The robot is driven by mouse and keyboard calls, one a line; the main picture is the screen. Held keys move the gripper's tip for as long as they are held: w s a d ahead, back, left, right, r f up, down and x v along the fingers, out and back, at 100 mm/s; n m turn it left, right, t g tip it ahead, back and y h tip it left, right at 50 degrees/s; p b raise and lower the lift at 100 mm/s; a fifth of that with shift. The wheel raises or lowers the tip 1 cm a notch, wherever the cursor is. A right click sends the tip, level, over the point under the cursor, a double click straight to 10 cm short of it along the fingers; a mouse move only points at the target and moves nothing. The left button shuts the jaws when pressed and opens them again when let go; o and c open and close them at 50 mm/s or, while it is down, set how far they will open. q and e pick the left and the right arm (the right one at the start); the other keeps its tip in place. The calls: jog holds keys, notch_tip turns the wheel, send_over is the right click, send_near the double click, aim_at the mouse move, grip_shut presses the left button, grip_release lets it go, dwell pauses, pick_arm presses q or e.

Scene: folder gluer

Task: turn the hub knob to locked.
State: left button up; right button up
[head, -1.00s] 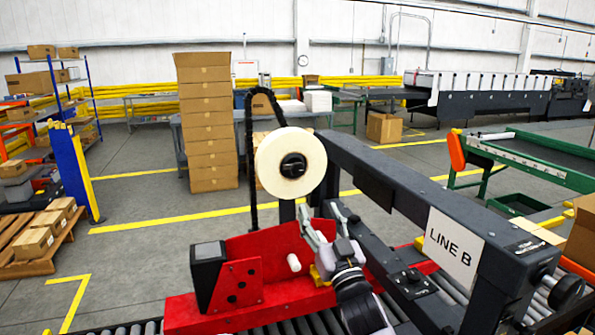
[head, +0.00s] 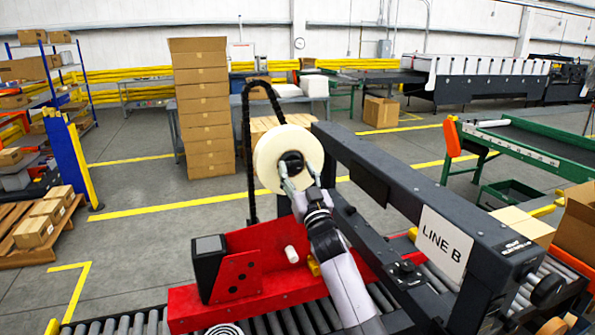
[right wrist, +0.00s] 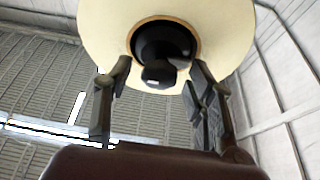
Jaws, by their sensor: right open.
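The hub knob (head: 291,159) is black and sits at the centre of a cream tape roll (head: 266,168) on the taping machine. In the right wrist view the knob (right wrist: 157,72) sticks out from the roll's face (right wrist: 212,28). My right gripper (head: 300,178) is in front of the roll, just below the knob. It is open, and in the right wrist view its fingertips (right wrist: 159,66) stand on either side of the knob, with gaps showing. No lock marking on the knob is readable. My left gripper is out of view.
A dark machine beam with a LINE B sign (head: 442,240) runs right of the roll. A red machine body (head: 262,282) with a white peg (head: 291,254) lies below, over a roller conveyor (head: 130,325). Stacked cartons (head: 205,110) stand behind.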

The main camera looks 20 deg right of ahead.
jog(key=c, duration=1.1)
jog(key=shift+n, duration=0.6)
jog(key=n+y, duration=0.1)
jog(key=n+y+p, duration=0.1)
jog(key=n, duration=0.1)
jog(key=n+y, duration=0.1)
jog(key=n, duration=0.1)
jog(key=shift+d+r+g, duration=0.15)
jog(key=shift+d+g, duration=0.1)
jog(key=shift+g, duration=0.05)
jog(key=n+g+y+p, duration=0.1)
jog(key=n, duration=0.2)
jog(key=n+g+y+p, duration=0.1)
jog(key=n+y, duration=0.1)
jog(key=n, duration=0.2)
jog(key=shift+d+n+p, duration=0.1)
jog(key=shift+n+p, duration=0.2)
jog(key=n+g, duration=0.1)
jog(key=n, duration=0.3)
jog(key=shift+d+r+g+y, duration=0.1)
jog(key=shift+r+g+y, duration=0.05)
jog(key=shift+g+y, duration=0.25)
jog(key=shift+n+g, duration=0.8)
jog(key=shift+n, duration=1.5)
